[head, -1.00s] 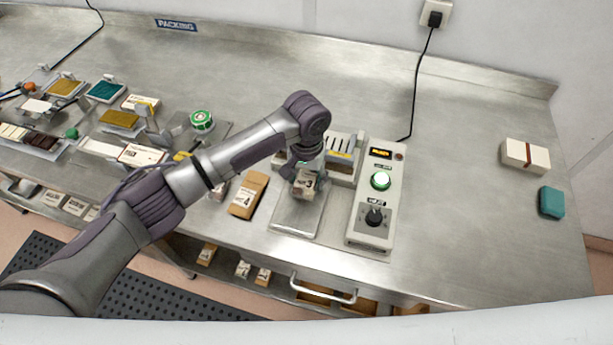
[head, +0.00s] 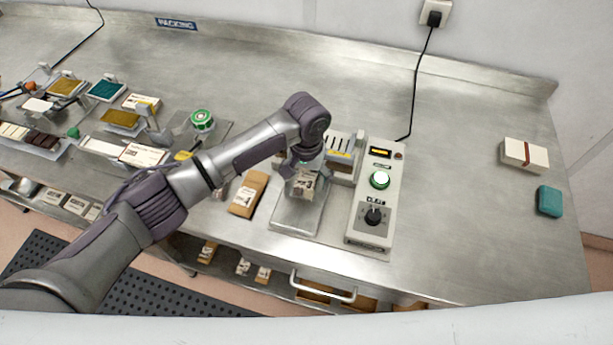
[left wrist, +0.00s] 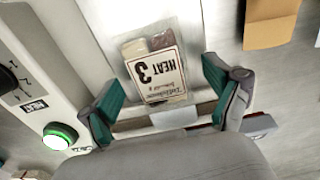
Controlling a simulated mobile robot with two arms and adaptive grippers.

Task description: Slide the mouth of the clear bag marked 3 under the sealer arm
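The clear bag marked 3 (left wrist: 158,68) lies on the bright metal plate (head: 293,222) of the sealer, its label and brown and pale contents showing. In the head view the bag (head: 303,188) is partly covered by my left gripper (head: 303,168). In the left wrist view my left gripper (left wrist: 160,88) has its teal fingers spread, one to each side of the bag's near end, with gaps to the bag. The sealer (head: 342,152) stands just behind the bag. Whether the bag's mouth is under the sealer arm is hidden by my gripper. My right gripper is out of view.
The control box (head: 354,229) with a lit green button (head: 380,180) and a knob stands close right of the plate. A brown packet marked 4 (head: 248,193) lies left. The bench right of the box is mostly clear.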

